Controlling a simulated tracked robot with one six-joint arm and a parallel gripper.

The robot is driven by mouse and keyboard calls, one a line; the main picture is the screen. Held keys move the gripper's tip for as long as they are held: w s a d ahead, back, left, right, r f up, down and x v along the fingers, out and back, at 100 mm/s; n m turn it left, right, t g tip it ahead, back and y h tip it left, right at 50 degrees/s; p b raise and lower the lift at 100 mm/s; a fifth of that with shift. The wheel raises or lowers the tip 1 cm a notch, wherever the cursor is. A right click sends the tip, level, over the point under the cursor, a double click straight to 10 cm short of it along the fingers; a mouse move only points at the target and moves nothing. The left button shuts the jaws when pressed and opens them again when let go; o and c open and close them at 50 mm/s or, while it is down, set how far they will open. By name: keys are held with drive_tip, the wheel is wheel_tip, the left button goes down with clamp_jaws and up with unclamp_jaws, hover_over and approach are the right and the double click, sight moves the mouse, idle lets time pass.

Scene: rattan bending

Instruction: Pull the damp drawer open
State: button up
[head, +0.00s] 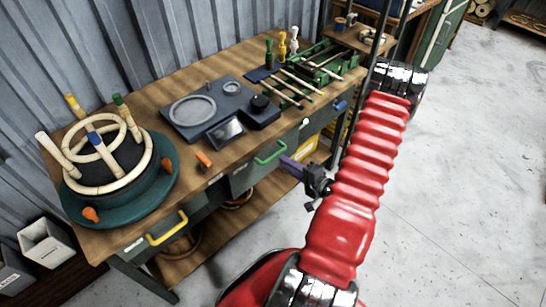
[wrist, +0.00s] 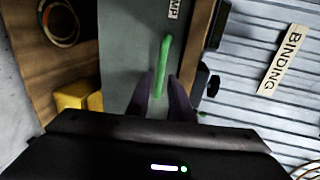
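The damp drawer (head: 242,178) is a grey-green front under the bench top with a green bar handle (head: 270,153). It looks closed. In the wrist view the drawer front (wrist: 138,60) carries a label (wrist: 173,9) of which only "MP" shows, and the green handle (wrist: 164,55) runs upright in the picture. My gripper (head: 284,161) has purple fingers reaching the right end of the handle. In the wrist view the fingers (wrist: 161,82) stand apart on either side of the handle's near end, with a gap visible; firm contact is not clear.
A yellow-handled drawer (head: 167,228) is to the left. The bench top holds a teal turntable (head: 150,195) with a rattan ring frame, a dark scale-like unit (head: 190,125) and a green rack (head: 325,62). A "BINDING" label (wrist: 283,58) shows in the wrist view. Open floor (head: 450,170) lies right.

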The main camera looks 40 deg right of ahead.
sight(274, 157)
drive_tip(key=shift+x, duration=3.7)
drive_tip(key=shift+c, duration=0.2)
clamp_jaws()
drive_tip(key=shift+a+f, duration=0.1)
drive_tip(key=shift+s, duration=0.15)
